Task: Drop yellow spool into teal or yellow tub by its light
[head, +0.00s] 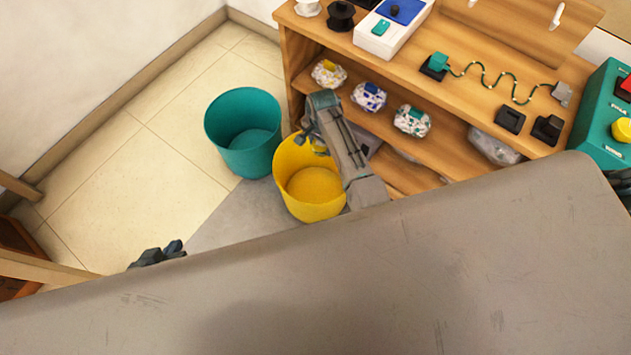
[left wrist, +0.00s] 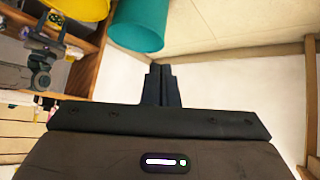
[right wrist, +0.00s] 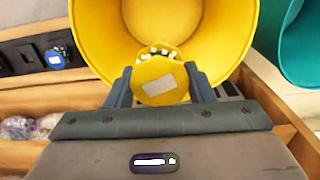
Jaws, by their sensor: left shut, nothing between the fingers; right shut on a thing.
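The yellow spool (right wrist: 160,82) is gripped between the two fingers of my right gripper (right wrist: 162,88), with a pale label on its face. In the head view, my right gripper (head: 317,146) hangs over the far rim of the yellow tub (head: 318,196), with a bit of yellow spool (head: 319,149) at its tips. The yellow tub fills the background in the right wrist view (right wrist: 225,30). The teal tub (head: 244,140) stands just left of it, looking empty. My left gripper (head: 157,254) is shut and empty, low at the left; its fingers also show in the left wrist view (left wrist: 160,85).
A wooden shelf unit (head: 420,165) stands right of the tubs, with several speckled bags on it. Its top holds a white device with a blue panel (head: 401,12), a wavy wire and a teal button box (head: 603,110). Tiled floor (head: 115,180) at the left is clear.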

